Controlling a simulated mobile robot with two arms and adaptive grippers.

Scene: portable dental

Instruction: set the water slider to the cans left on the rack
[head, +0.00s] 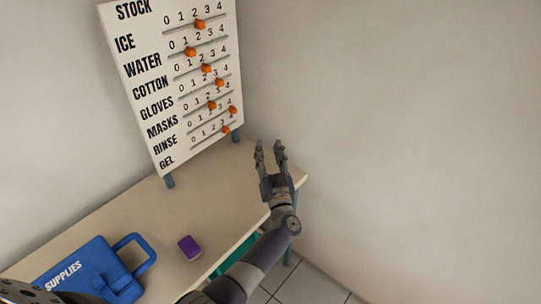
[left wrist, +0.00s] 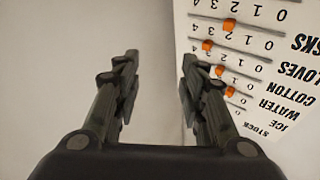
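The white stock board (head: 150,90) stands on the table against the wall, with labelled rows of numbers 0 to 4 and orange slider knobs. The water slider's knob appears to be the orange one (head: 190,51) in the second row, near 1. My left gripper (head: 269,145) is open and empty, in front of the wall to the right of the board and apart from it. The left wrist view shows its two spread fingers (left wrist: 158,70), with the board (left wrist: 290,75) upside down beside the right finger. The cans and the rack are not in view, nor is my right gripper.
A blue supplies case (head: 85,272) and a small purple box (head: 190,248) sit on the beige table (head: 130,222). The table is bare between these and the board. Plain walls close off the back and right.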

